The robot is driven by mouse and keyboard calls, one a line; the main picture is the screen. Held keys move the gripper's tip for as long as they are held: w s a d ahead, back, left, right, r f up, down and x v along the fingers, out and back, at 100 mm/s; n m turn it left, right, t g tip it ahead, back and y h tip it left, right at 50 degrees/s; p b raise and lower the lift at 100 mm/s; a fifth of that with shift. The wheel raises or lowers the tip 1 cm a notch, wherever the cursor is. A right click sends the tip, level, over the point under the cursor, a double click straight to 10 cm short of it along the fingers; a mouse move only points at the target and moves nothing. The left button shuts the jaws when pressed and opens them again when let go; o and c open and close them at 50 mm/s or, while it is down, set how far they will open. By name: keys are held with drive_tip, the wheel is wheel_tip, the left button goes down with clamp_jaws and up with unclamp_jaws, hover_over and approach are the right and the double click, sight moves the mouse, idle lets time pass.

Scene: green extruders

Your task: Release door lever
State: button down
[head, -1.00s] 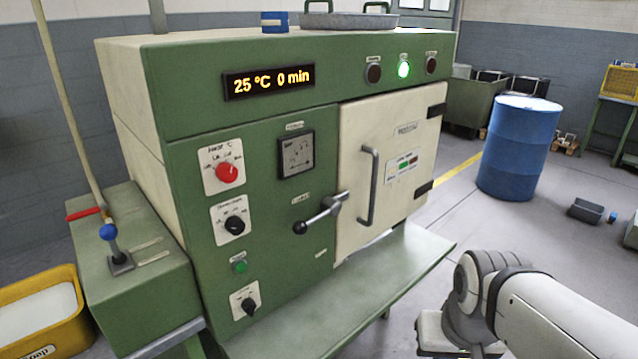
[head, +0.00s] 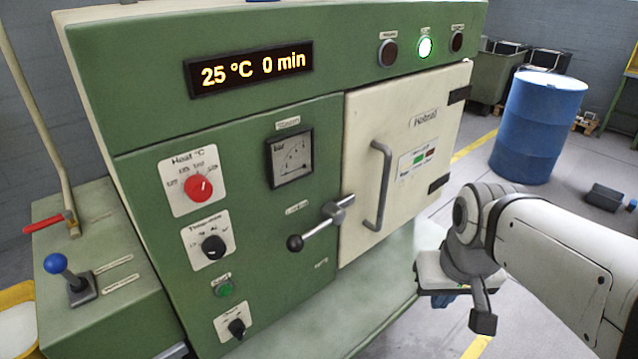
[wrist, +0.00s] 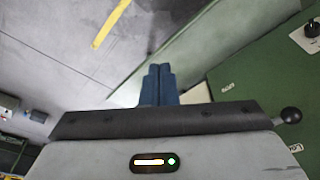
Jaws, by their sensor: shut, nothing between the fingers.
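The door lever (head: 318,229) is a metal arm with a black ball knob, on the green front panel at the left edge of the cream door (head: 415,165). It lies slanted, knob to the lower left and the other end on the door's edge. The door looks closed and has a vertical grey handle (head: 380,188). In the wrist view the lever's black knob (wrist: 290,115) shows at the right edge, behind my gripper's body. My gripper (wrist: 159,72) is shut and empty, its blue fingers together. In the head view my gripper (head: 443,300) is right of the lever and lower, apart from it.
A green shelf (head: 365,305) juts out below the door. A blue drum (head: 538,128) stands at the back right. The floor between is open.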

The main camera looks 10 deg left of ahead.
drive_tip(key=w+a+r+n+p, duration=0.2)
drive_tip(key=w+a+r+n, duration=0.4)
drive_tip(key=a+r, duration=0.55)
wheel_tip(320, 180, up, 4)
drive_tip(key=n+p, duration=0.2)
drive_tip(key=n, duration=0.1)
hover_over(295, 238)
drive_tip(key=s, duration=0.3)
drive_tip(key=shift+s+d+f+y, duration=0.15)
drive_tip(key=shift+d+f+y, duration=0.15)
drive_tip(key=shift+d, duration=0.15)
drive_tip(key=x, duration=1.4)
drive_tip(key=shift+p, duration=0.3)
